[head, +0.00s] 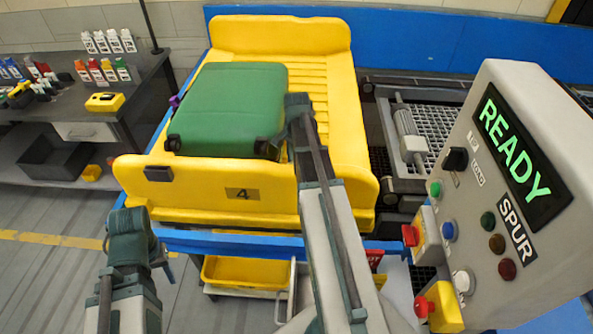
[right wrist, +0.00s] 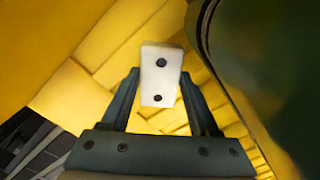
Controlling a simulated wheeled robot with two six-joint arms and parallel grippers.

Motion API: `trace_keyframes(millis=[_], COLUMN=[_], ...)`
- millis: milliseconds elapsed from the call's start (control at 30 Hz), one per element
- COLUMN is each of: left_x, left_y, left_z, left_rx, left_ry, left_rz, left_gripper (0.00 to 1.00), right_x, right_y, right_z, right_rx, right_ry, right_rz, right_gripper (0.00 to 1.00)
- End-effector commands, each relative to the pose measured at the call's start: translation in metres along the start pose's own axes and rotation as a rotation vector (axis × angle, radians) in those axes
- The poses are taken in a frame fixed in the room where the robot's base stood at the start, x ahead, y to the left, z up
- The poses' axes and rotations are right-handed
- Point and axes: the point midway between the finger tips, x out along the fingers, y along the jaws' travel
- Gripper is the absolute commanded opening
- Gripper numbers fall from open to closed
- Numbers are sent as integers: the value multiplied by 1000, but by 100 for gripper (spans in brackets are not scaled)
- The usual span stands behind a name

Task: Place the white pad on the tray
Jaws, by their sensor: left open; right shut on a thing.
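The white pad (right wrist: 159,84), a small pale block with two dark dots, sits between the fingers of my right gripper (right wrist: 160,74) in the right wrist view. That gripper is shut on it, with yellow ribbed surface behind. The yellow tray (head: 337,120), labelled 4, carries a green suitcase (head: 228,105) on its left part. My right arm reaches over the tray's front wall beside the suitcase; the pad is hidden in the head view. My left gripper (head: 160,257) is open and empty, low in front of the tray's left corner.
A control panel (head: 529,190) reading READY stands at right, with push buttons. A grated conveyor section (head: 440,120) lies right of the tray. A dark bench (head: 85,120) with bottles stands at left. A yellow bin (head: 245,273) is below the tray. The tray's right part looks clear.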

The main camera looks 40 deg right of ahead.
Motion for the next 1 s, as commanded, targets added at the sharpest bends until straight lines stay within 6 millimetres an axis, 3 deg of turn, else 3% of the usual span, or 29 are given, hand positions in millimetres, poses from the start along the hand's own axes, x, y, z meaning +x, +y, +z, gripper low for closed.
trace_keyframes(millis=[33, 200, 633, 667, 833, 1000], left_x=[13, 32, 35, 34, 33, 33], left_y=[1, 3, 3, 3, 3, 3], left_z=[-1, -2, -2, -2, -2, -2], left_rx=[0, 0, 0, 0, 0, 0], left_ry=[0, 0, 0, 0, 0, 0], left_rz=[0, 0, 0, 0, 0, 0], left_gripper=[50, 50, 50, 50, 50, 50], right_x=[13, 32, 35, 35, 33, 33], right_y=[0, 0, 0, 0, 0, 0], right_z=[0, 0, 0, 0, 0, 0], right_rx=[0, 0, 0, 0, 0, 0], right_ry=[0, 0, 0, 0, 0, 0], right_rz=[0, 0, 0, 0, 0, 0], right_gripper=[3, 3, 3, 63, 92, 92])
